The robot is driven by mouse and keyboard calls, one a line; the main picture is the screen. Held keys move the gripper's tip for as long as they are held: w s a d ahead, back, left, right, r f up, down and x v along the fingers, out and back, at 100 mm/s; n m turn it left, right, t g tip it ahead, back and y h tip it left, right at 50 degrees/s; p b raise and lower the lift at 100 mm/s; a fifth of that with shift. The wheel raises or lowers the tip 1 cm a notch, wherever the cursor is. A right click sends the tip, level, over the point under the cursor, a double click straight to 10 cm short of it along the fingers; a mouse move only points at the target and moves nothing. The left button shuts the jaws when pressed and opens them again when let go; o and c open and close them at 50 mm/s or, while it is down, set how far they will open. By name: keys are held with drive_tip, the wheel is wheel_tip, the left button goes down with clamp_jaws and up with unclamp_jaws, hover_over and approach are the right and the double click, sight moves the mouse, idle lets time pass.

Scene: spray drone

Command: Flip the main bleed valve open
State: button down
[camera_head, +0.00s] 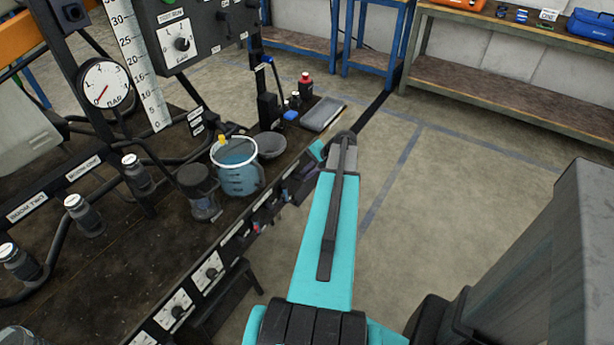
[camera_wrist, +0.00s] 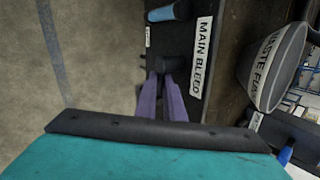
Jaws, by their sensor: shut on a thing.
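The main bleed valve shows in the wrist view as a dark stubby part (camera_wrist: 170,64) beside a white "MAIN BLEED" label (camera_wrist: 202,57). A blue cylindrical grip (camera_wrist: 168,12) stands out near the top of that view; I cannot tell whether it belongs to the same valve. My gripper (camera_wrist: 164,82) has purple fingers close together on the dark part, which hides their tips. In the head view my teal arm reaches to the bench's front edge, and the valve cannot be made out.
A blue-filled measuring jug (camera_head: 238,172) and a grey bowl (camera_head: 270,146) stand on the bench near my arm. A labelled waste flask (camera_wrist: 270,65) is right of the valve in the wrist view. A pressure gauge (camera_head: 103,84) stands at left. The floor (camera_head: 460,210) at right is clear.

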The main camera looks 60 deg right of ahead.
drive_tip(key=shift+a+r+n+h+b, duration=0.1)
drive_tip(key=shift+a+n+h+b, duration=0.1)
drive_tip(key=shift+h+b, duration=0.4)
drive_tip(key=shift+a+r+n+h+b, duration=0.1)
drive_tip(key=shift+n+h+b, duration=0.1)
drive_tip(key=shift+h+b, duration=0.35)
drive_tip(key=shift+d+r, duration=0.1)
drive_tip(key=c, duration=2.2)
unclamp_jaws()
drive_tip(key=shift+o, duration=0.2)
drive_tip(key=shift+r, duration=0.1)
drive_tip(key=v, duration=1.3)
drive_tip(key=shift+s+a+r, duration=0.2)
drive_tip(key=shift+s+r, duration=0.05)
